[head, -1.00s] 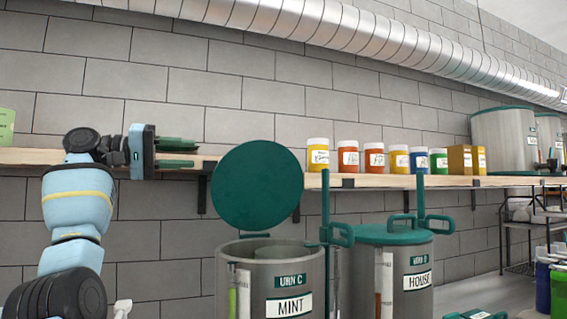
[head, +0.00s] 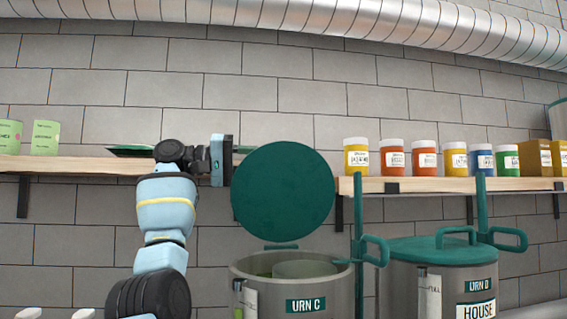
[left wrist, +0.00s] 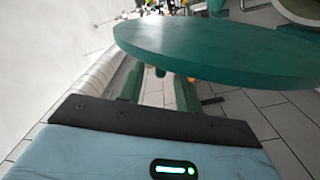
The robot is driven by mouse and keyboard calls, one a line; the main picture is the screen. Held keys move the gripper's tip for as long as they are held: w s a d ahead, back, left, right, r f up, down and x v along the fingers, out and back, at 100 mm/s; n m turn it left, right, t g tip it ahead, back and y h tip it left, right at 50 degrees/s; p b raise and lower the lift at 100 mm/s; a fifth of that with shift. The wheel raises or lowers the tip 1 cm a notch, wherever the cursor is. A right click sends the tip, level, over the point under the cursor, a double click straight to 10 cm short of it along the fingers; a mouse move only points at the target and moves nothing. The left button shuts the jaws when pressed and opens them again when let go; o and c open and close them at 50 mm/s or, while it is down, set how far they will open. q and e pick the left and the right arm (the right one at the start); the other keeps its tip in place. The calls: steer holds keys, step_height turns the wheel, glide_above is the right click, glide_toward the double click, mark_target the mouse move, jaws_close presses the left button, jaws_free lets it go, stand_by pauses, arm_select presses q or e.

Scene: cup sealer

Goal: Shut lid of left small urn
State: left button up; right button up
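The left small urn (head: 297,277) is a grey cylinder labelled URN C at the bottom centre of the head view. Its round green lid (head: 283,195) stands raised above the open mouth, its broad face toward the camera. The lid also spans the upper right of the left wrist view (left wrist: 225,48). My left gripper (left wrist: 157,88) has its two green fingers apart with nothing between them. In the head view it is at the lid's upper left edge, its fingers mostly hidden behind the lid; I cannot tell whether they touch it. My right gripper is not in view.
A second urn (head: 428,283), labelled URN D HOUSE, stands close on the right with its green lid down. Green posts with handles (head: 375,250) rise beside the urns. A wooden shelf (head: 420,186) behind carries several jars and boxes.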

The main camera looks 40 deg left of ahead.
mark_target(284, 162)
arm_select(q)
steer(key=shift+x, duration=3.1)
jaws_close()
